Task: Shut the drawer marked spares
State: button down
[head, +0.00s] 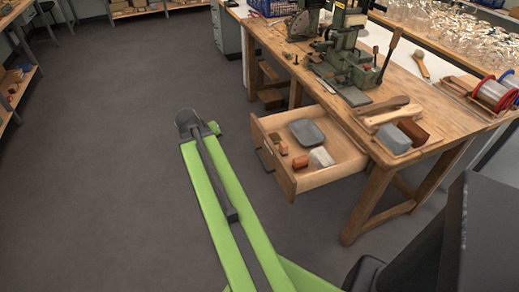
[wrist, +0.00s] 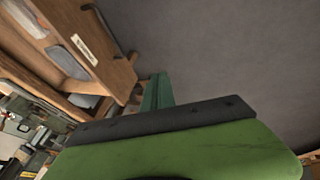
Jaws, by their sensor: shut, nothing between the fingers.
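The wooden drawer (head: 330,176) stands pulled out from the left side of the workbench, its inside open to view. Its dark handle (head: 263,160) faces left. In the wrist view the drawer front (wrist: 117,72) is at upper left, with a pale label (wrist: 84,50) too small to read and the handle (wrist: 97,14) above it. My gripper (wrist: 158,88) is shut and empty, beside the drawer front in that picture and seemingly apart from it. In the head view my green arm reaches up to the left of the drawer; the fingertips cannot be made out clearly there.
The drawer holds a grey tray (head: 307,132), reddish blocks (head: 300,162) and a pale block (head: 321,157). The workbench (head: 405,82) carries a green machine (head: 349,62), wooden-handled tools and a wire spool (head: 494,93). The floor (head: 110,150) left of the drawer is clear.

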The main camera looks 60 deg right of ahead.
jog(key=s+d+m+h+b, duration=0.1)
jog(key=s+d+m, duration=0.1)
jog(key=s+d, duration=0.55)
jog(key=b, duration=0.8)
send_near(262, 142)
jog(key=shift+g, duration=0.4)
jog(key=f, duration=0.1)
jog(key=d+f, duration=0.1)
jog(key=w+f, duration=0.1)
jog(key=f, duration=0.1)
jog(key=shift+d, duration=0.25)
jog(key=shift+s+d, duration=0.3)
jog(key=shift+d, duration=0.15)
